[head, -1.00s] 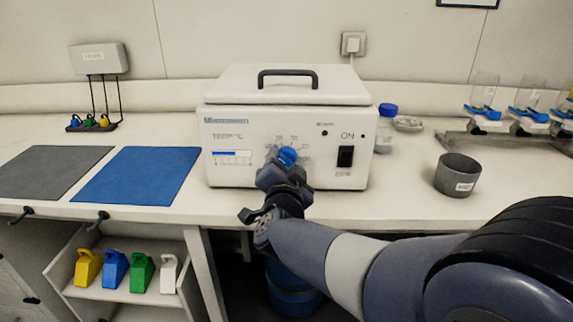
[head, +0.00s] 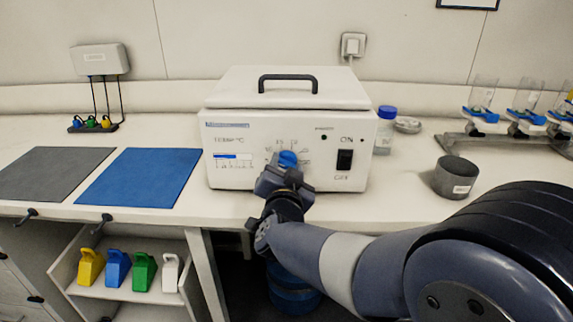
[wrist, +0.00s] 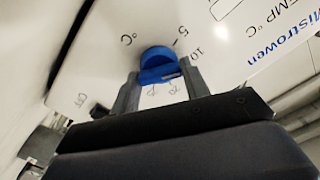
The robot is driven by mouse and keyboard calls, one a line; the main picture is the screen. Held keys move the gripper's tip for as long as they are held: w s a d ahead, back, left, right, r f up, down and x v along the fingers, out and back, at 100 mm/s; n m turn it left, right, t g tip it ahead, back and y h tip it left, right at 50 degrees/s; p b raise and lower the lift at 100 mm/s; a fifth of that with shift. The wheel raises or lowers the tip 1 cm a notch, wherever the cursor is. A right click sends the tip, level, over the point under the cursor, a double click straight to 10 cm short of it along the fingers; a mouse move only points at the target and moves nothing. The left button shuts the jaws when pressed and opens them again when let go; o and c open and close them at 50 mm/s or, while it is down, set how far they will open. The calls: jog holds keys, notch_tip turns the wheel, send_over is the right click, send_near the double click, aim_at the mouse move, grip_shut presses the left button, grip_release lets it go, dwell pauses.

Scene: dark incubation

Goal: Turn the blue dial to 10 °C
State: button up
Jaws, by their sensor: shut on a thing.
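The blue dial (head: 287,158) is on the front panel of a white box-shaped unit (head: 225,178). My gripper (head: 288,167) is at the dial, its fingers on either side of it. In the wrist view the dial (wrist: 158,62) sits between the two grey fingers of my gripper (wrist: 160,78), which are shut on it. The printed marks 5 and 10 show beside the dial, with the 10 close to the right finger. The fingers and hand hide part of the scale. I cannot tell exactly which mark the dial points to.
A black power switch (head: 344,160) is right of the dial. A blue-capped bottle (head: 385,135) stands beside the unit, with a grey cup (head: 455,177) farther right. A blue mat (head: 138,178) and a grey mat (head: 45,174) lie to the left.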

jog(key=o, duration=1)
jog(key=s, duration=1)
jog(key=shift+s+a+p, duration=0.2)
jog(key=shift+s+p, duration=0.15)
jog(key=shift+s, duration=0.05)
